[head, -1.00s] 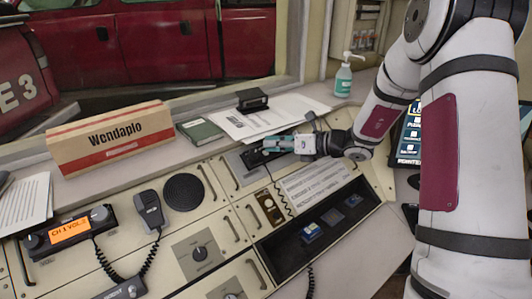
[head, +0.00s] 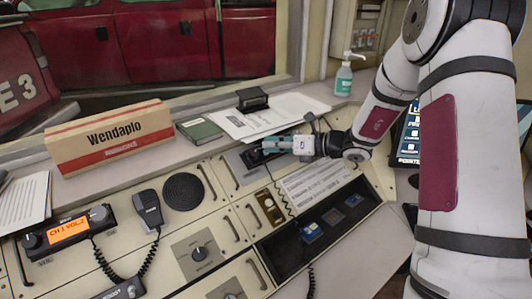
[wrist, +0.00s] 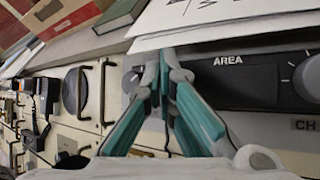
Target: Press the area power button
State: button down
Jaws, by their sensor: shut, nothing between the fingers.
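The black radio unit marked AREA (wrist: 255,85) sits in the console's upper panel, partly under white paper. I cannot make out the area power button; my fingers hide the left end of the unit's face. My gripper (wrist: 164,55) is shut and empty, its teal fingers meeting at the tips just left of the AREA label. It also shows in the head view (head: 262,148), right at the unit's front. I cannot tell whether the tips touch the face.
A radio with an orange display (head: 70,232) and a hand microphone (head: 149,212) are at the left. White papers (head: 270,115), a green book (head: 199,130) and a Wendaplo box (head: 110,140) lie on the ledge behind. A sanitiser bottle (head: 344,77) stands at the back right.

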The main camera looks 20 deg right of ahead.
jog(key=shift+f, duration=0.15)
dwell(0.5)
jog(key=shift+s+d+r+p, duration=0.1)
jog(key=shift+s+r+p, duration=0.15)
jog(key=shift+r+p, duration=0.25)
jog(key=shift+r, duration=0.15)
jog(key=shift+s+d+r+p, duration=0.2)
jog(key=shift+s+r+p, duration=0.3)
jog(key=shift+r+p, duration=0.25)
jog(key=shift+s+d+r+p, duration=0.2)
jog(key=shift+s+r+p, duration=0.4)
jog(key=shift+r, duration=0.3)
jog(key=shift+s+d+r+p, duration=0.2)
jog(key=shift+s+r+p, duration=0.25)
jog(key=shift+r+p, duration=0.35)
